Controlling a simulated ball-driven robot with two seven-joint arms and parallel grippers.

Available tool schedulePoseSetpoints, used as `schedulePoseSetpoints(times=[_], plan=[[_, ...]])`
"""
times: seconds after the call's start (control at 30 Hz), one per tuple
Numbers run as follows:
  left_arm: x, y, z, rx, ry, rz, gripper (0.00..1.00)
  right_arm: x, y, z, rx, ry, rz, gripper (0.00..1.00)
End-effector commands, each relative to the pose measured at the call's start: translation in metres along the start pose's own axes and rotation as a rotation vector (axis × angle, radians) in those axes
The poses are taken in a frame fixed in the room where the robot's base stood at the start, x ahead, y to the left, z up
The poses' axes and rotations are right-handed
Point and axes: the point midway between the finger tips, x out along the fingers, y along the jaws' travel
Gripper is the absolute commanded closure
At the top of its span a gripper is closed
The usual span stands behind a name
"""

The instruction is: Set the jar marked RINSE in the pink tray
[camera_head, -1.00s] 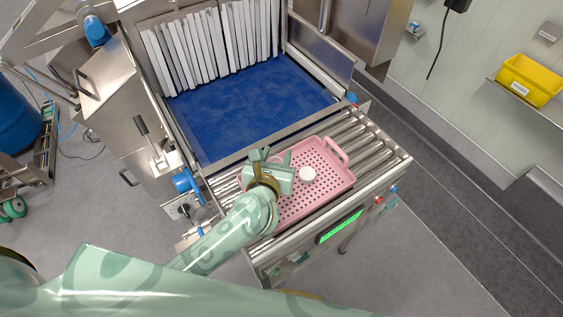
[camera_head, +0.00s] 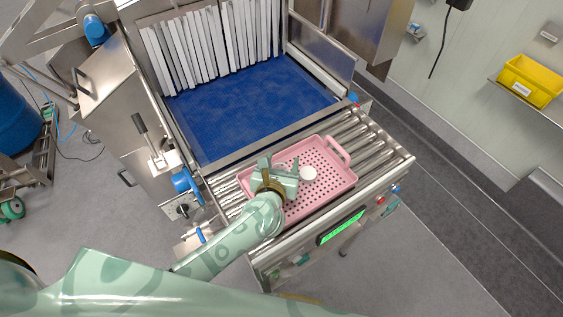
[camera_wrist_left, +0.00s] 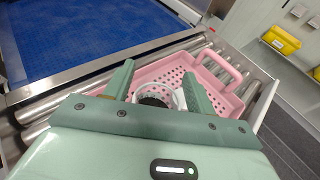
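The pink tray (camera_head: 325,150) sits on the roller conveyor; it also shows in the wrist view (camera_wrist_left: 150,72). A round white-topped thing (camera_head: 308,173) stands in the tray, just right of my left gripper. My left gripper (camera_head: 279,167) is over the tray's left part. In the wrist view its two fingers (camera_wrist_left: 158,75) stand apart. A round thing with a dark centre and pale rim (camera_wrist_left: 155,98) shows between them, partly hidden by the gripper body; no clear contact with the fingers shows. No RINSE marking is readable. My right gripper is not in view.
The blue belt (camera_head: 245,105) lies behind the rollers, below white strip curtains (camera_head: 210,45). Bare rollers (camera_head: 365,140) lie right of the tray. A green-lit panel (camera_head: 341,227) is on the conveyor's front. A yellow bin (camera_head: 530,80) is on a shelf at far right.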

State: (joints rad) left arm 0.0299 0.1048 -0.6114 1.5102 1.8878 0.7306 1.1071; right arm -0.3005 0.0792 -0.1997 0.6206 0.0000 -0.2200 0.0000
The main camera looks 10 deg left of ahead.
Motion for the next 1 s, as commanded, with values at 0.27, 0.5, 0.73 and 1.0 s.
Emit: schedulePoseSetpoints(times=[0.27, 0.5, 0.73, 1.0], plan=[[0.0, 0.0, 0.001, 0.0, 0.0, 0.0, 0.38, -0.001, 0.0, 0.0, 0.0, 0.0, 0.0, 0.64], [-0.026, 0.0, 0.003, -0.001, 0.002, -0.002, 0.38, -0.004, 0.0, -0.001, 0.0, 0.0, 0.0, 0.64], [-0.081, 0.0, 0.002, -0.001, 0.002, -0.001, 0.38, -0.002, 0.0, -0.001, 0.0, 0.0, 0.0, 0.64], [-0.118, 0.0, 0.002, -0.001, 0.001, 0.0, 0.38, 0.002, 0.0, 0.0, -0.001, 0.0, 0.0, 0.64]])
